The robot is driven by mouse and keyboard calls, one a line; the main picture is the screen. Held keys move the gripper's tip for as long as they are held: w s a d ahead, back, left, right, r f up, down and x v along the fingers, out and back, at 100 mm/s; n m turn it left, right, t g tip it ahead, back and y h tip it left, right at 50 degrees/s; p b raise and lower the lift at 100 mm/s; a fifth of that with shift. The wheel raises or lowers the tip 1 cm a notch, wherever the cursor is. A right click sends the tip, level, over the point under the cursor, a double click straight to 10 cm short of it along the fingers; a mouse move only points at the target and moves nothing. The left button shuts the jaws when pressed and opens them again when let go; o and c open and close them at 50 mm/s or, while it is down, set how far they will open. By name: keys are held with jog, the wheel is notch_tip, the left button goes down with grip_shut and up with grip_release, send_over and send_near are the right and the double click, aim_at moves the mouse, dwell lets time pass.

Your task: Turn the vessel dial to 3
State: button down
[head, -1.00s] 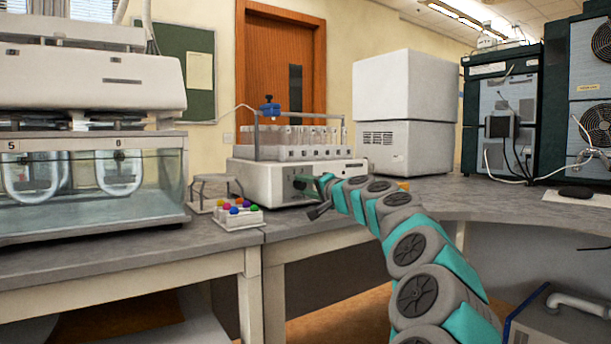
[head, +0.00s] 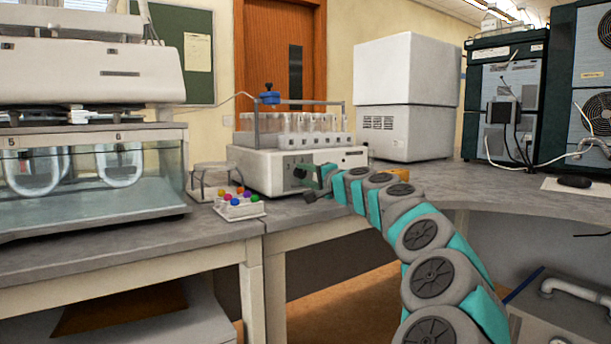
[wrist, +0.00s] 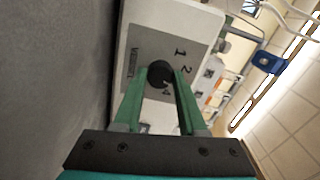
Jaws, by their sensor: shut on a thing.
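The vessel dial is a round black knob (wrist: 160,73) on the grey panel (wrist: 147,45) of a white bench instrument (head: 255,173). In the wrist view my gripper (wrist: 160,76) has its two green fingers on either side of the knob, shut on it. The printed numbers 1, 2 and 4 show around the dial. The 3 is not visible, and the right finger covers part of the panel. I cannot tell for sure which number the knob points to. In the head view my gripper (head: 312,178) is at the instrument's front, largely hiding the dial.
A tube rack (head: 300,142) stands on the instrument. A small holder with coloured caps (head: 238,207) and a metal stand (head: 211,177) are to its left, beyond them a water bath (head: 95,185). A large white box (head: 405,100) stands behind right. The counter (head: 480,185) to the right has free room.

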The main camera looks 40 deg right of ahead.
jog(key=shift+c, duration=2.3)
grip_release()
jog(key=shift+s, duration=0.15)
jog(key=s, duration=0.5)
jog(key=s+b, duration=0.1)
jog(key=s, duration=0.1)
jog(key=shift+s+a, duration=0.25)
jog(key=shift+s, duration=0.05)
